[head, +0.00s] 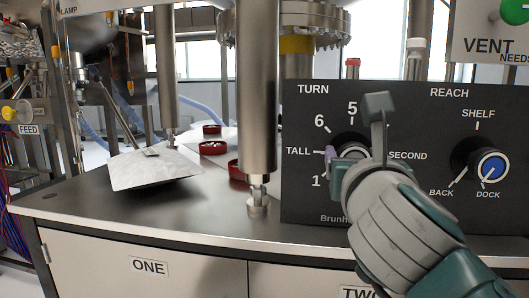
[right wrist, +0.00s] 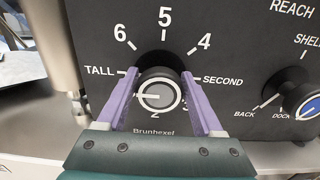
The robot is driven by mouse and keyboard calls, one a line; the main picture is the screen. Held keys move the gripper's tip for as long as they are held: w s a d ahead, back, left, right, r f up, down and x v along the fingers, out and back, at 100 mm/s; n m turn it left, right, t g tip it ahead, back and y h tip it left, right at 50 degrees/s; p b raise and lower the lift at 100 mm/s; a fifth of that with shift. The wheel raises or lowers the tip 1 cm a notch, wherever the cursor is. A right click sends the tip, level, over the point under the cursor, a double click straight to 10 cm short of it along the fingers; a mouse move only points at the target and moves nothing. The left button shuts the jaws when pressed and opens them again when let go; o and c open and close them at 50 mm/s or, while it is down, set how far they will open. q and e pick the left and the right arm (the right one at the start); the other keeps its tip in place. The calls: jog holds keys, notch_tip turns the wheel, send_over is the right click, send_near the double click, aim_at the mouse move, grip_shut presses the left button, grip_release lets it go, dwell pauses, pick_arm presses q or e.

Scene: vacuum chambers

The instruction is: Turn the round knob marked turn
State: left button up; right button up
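The round turn knob (head: 351,138) is on the black panel (head: 300,110) under the word TURN, mostly hidden behind my right gripper in the head view. In the right wrist view the knob (right wrist: 160,96) has a dark rim, a grey face and a white line pointing left. Marks 4, 5, 6, TALL, SECOND and 2 show around it. My right gripper (head: 354,140) is at the knob, with its purple fingers (right wrist: 160,80) on either side. The fingers stand apart around it; a small gap seems to show on the right side. My left gripper is not in view.
A second knob with a blue face (head: 492,168) sits right on the panel under REACH. A metal post (head: 257,90) stands just left of the panel.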

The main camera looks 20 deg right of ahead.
jog(key=c, duration=0.9)
jog(key=shift+r+n+p, duration=0.15)
jog(key=shift+n+p, duration=0.25)
jog(key=shift+p, duration=0.1)
jog(key=n+p, duration=0.2)
jog(key=p, duration=0.1)
jog(key=shift+a+n, duration=0.1)
jog(key=shift+n, duration=0.2)
jog(key=n+p, duration=0.2)
jog(key=n, duration=0.1)
jog(key=shift+w+a+n+p, duration=0.1)
jog(key=shift+n+p, duration=0.8)
jog(key=shift+n, duration=0.3)
jog(key=shift+f, duration=0.2)
jog(key=o, duration=1.4)
jog(key=shift+c, duration=0.2)
